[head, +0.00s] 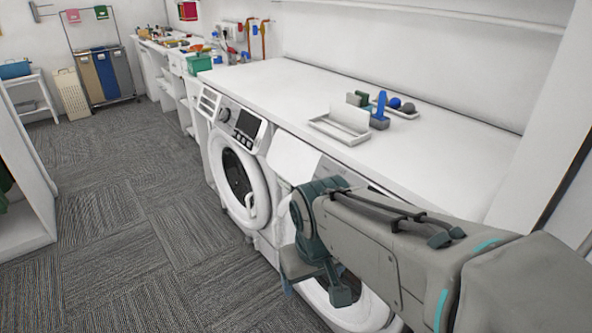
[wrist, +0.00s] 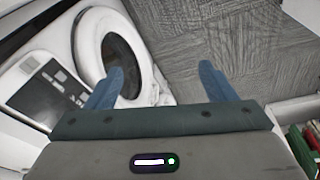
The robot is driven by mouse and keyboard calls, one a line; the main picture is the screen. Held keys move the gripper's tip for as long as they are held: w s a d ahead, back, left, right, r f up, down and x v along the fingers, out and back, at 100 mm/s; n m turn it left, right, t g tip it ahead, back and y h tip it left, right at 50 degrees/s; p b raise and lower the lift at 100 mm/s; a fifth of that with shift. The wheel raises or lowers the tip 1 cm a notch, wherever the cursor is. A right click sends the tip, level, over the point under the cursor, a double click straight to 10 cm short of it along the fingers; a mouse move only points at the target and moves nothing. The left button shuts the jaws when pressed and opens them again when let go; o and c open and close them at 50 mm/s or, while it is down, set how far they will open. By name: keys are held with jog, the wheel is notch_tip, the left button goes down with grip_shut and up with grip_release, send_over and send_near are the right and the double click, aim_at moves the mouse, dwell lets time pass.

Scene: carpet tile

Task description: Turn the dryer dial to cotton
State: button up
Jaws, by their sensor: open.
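Two white front-loading machines stand under the counter; I cannot tell which is the dryer. The farther machine (head: 257,190) has a round door and a grey panel with a small round dial (head: 224,115) beside a dark display (head: 247,123). The nearer machine (head: 294,158) is mostly hidden behind my arm, its panel and any dial included. In the wrist view, a machine's round door (wrist: 98,42) and panel (wrist: 45,90) show at the left. My gripper (wrist: 161,70) is open and empty, blue fingers apart, pointing toward the carpet beside the machine. It touches no dial.
The white counter (head: 255,80) holds a white tray (head: 338,128), a blue object (head: 380,110) and dark balls (head: 407,108). A green bin (head: 199,64) stands farther along. Hampers (head: 106,76) stand at the back. The carpet (head: 135,215) at left is clear.

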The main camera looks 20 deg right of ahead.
jog(key=w+d+f+n+g+h+b, duration=0.25)
jog(key=w+d+n+h, duration=0.2)
jog(key=w, duration=0.25)
jog(key=w+d+f+n+g+h+b, duration=0.1)
jog(key=w+d+f+n+h+b, duration=0.3)
jog(key=w, duration=0.3)
jog(key=w+a+f+n+t+h+b, duration=0.1)
jog(key=w+a+f+n+t+h, duration=0.15)
jog(key=w+n+h, duration=0.4)
jog(key=w+a+f+n+t+h+b, duration=0.1)
jog(key=w+a+n+t+h, duration=0.2)
jog(key=w, duration=0.7)
jog(key=shift+n+y, duration=0.4)
jog(key=shift+y, duration=0.1)
jog(key=x, duration=1.3)
jog(key=shift+s+d, duration=0.2)
jog(key=shift+d, duration=0.25)
jog(key=c, duration=1)
